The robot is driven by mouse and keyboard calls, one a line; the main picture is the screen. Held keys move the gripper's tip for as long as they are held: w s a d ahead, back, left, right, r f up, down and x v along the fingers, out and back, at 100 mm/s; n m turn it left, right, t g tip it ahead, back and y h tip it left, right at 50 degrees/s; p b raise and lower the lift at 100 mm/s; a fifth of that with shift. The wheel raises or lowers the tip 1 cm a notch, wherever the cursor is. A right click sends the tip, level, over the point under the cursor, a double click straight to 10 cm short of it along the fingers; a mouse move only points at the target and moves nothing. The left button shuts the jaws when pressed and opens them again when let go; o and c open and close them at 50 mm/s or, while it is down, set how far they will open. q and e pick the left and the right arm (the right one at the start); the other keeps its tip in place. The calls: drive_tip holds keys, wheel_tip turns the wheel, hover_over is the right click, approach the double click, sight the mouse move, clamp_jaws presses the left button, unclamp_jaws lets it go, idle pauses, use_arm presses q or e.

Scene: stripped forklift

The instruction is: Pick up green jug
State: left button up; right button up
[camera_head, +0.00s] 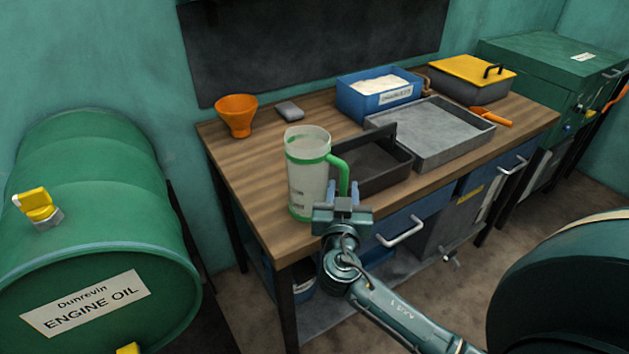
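My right gripper (342,192) is at the bench's front edge, just right of the jug. Its two fingers point up and away, apart, near the lower end of the jug's handle. I cannot tell whether the fingers touch the handle or have it between them. My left gripper is not in view.
An orange funnel (237,116) and a small grey block (289,110) sit behind the jug. A dark open tote (378,178) stands close on its right, then a grey tray (435,132) and blue bin (356,103).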

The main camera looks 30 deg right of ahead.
clamp_jaws()
drive_tip(key=shift+w+r, duration=0.1)
idle(0.5)
